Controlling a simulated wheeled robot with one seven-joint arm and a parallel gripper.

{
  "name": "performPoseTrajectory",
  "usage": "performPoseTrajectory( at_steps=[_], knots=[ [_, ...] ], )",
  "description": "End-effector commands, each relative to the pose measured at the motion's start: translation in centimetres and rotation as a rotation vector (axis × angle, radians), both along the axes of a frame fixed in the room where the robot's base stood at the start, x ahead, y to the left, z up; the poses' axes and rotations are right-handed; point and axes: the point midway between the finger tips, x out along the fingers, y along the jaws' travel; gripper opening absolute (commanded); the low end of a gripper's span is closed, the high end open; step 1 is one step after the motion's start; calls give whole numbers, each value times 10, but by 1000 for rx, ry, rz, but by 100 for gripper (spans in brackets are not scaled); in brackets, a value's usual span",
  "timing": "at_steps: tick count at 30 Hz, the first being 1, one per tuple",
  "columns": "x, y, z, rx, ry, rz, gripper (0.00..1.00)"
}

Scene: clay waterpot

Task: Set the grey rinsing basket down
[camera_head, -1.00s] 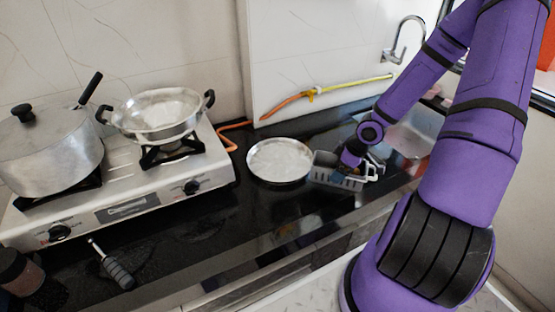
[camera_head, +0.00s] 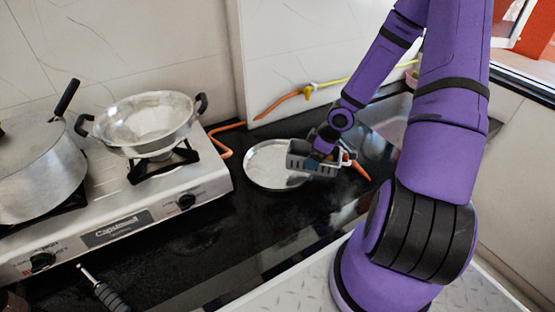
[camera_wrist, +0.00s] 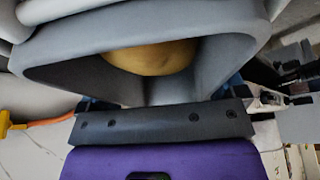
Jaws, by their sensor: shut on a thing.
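The grey rinsing basket (camera_head: 299,161) is a small slotted box in the head view, in front of the right rim of the round metal plate. My gripper (camera_head: 320,152) is shut on it from its right and upper side; the fingertips are mostly hidden. I cannot tell whether the basket touches the counter or is just above it. In the wrist view the basket (camera_wrist: 130,28) fills the upper part, close up, and a tan rounded thing (camera_wrist: 155,57) shows within its opening.
The plate (camera_head: 268,170) lies on the black counter (camera_head: 270,225). An orange piece (camera_head: 359,169) lies right of the basket, and the sink (camera_head: 392,127) is farther right. The stove (camera_head: 200,180) with a two-handled pan (camera_head: 150,122) and a pot (camera_head: 38,170) stands left. The front counter is fairly clear.

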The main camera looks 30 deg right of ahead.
Motion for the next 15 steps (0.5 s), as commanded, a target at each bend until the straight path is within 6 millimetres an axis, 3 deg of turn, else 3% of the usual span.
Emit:
performPoseTrajectory(
  at_steps=[15],
  knots=[
    [53, 57, -7, -2, -2, 6, 61]
  ],
)
